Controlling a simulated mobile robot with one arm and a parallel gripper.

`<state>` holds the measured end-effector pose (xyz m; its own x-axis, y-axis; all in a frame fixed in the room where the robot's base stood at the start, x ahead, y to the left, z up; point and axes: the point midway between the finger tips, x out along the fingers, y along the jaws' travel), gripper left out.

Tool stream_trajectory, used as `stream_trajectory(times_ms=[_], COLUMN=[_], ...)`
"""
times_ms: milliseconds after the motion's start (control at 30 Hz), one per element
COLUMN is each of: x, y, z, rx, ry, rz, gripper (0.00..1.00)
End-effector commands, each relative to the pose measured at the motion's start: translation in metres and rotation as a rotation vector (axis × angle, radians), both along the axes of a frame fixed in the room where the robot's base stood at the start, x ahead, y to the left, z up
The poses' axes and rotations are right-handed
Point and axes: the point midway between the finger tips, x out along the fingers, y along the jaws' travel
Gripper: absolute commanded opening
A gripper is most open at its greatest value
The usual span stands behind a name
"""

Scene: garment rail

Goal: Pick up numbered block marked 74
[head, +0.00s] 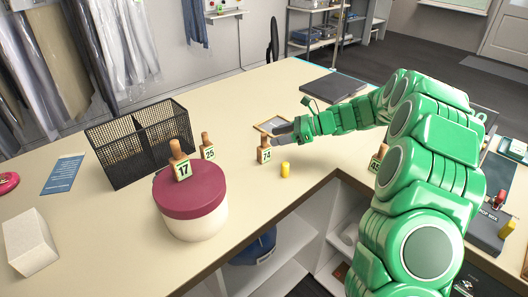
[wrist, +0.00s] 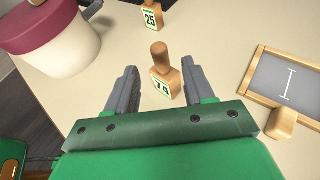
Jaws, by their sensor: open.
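The block marked 74 (head: 265,154) is a wooden block with a knob handle and a white and green label, upright on the counter. In the head view my gripper (head: 280,138) is right beside the block's upper part. I cannot tell whether a finger touches it.
Block 25 (head: 208,149) stands to the left, and block 17 (head: 181,164) is on a maroon-lidded tub (head: 191,205). A small framed board (wrist: 291,80) lies close on the right. A black mesh basket (head: 128,152) is further left.

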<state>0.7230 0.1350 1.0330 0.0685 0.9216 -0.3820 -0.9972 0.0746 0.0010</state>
Motion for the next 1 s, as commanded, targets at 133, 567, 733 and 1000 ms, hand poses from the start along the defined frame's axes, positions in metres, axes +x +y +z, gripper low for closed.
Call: stream_trajectory(times_ms=[133,567,733,1000], x=[0.0,0.004,0.005,0.006], y=[0.01,0.04,0.061,0.069], z=[-0.005,-0.022,-0.033,-0.036], rx=[0.0,-0.001,-0.001,0.0], ry=[0.001,0.0,0.001,-0.001], rz=[0.002,0.0,0.002,0.0], gripper=[0.53,0.53,0.53,0.53])
